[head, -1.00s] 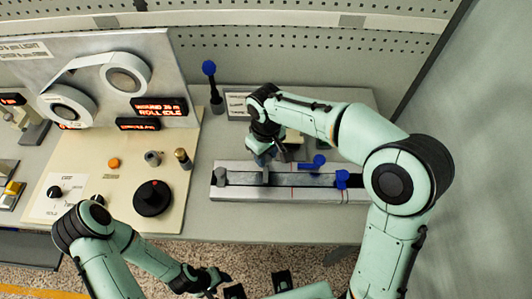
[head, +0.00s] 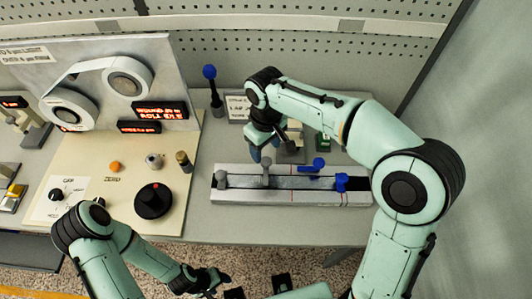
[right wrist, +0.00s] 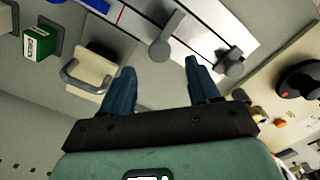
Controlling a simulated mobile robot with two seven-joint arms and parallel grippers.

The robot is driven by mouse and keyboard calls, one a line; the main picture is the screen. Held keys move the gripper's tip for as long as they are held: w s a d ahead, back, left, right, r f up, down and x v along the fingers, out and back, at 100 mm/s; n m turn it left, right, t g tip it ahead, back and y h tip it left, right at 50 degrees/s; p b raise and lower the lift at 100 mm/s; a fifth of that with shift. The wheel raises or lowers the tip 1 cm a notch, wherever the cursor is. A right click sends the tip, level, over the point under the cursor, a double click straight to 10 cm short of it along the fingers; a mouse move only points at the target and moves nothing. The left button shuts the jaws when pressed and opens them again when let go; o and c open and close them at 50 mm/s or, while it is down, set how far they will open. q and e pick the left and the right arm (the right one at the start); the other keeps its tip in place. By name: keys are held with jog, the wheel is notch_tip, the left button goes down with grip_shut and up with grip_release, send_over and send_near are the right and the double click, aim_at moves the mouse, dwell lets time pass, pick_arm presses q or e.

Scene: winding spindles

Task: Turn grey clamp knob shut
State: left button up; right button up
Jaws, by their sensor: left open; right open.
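A long metal rail fixture (head: 240,198) lies on the bench. A grey knob (head: 266,166) with a bar-like stem stands on its slot, left of centre. I cannot tell which is the clamp knob. My right gripper (head: 262,153) is open and empty behind the barred knob, apart from it. My left gripper (head: 213,281) is open at the front edge, away from the rail.
Blue knobs (head: 341,180) stand on the rail's right part. A blue-topped post (head: 210,73) stands behind. A panel with a black dial (head: 153,201) and tape rolls (head: 126,78) is at left. A handled beige block (right wrist: 92,70) and green box (right wrist: 40,43) are near my right gripper.

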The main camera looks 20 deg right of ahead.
aim_at(266, 161)
pick_arm(q)
jog(key=shift+w+r+p, duration=0.55)
jog(key=shift+w+r, duration=0.05)
jog(key=shift+r, duration=0.25)
pick_arm(e)
notch_tip(266, 161, up, 8)
